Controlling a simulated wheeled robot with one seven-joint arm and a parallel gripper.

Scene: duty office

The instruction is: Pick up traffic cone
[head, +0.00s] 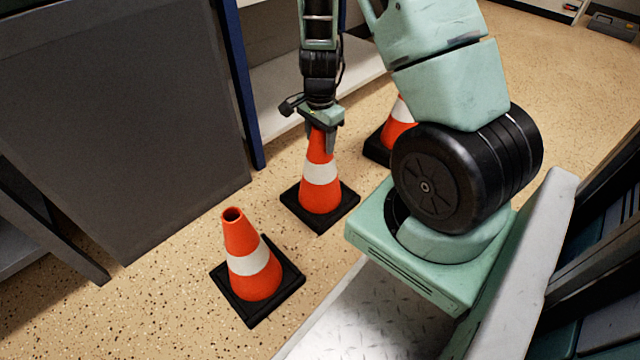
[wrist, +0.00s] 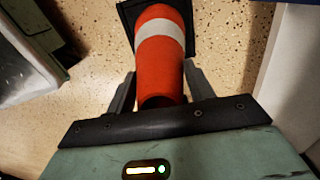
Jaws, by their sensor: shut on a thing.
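An orange traffic cone (head: 320,186) with a white band and black square base stands upright in the middle of the head view. My gripper (head: 321,139) points down over it and is shut on its top. In the wrist view the same cone (wrist: 161,62) runs between the two fingers of my gripper (wrist: 160,90). I cannot tell whether its base touches the floor. A second cone (head: 249,262) stands upright on the floor, nearer and to the left. A third cone (head: 398,124) stands behind, partly hidden by my arm.
A dark grey panel (head: 110,120) stands at the left, beside a blue post (head: 238,85). A low white shelf (head: 290,85) lies behind the held cone.

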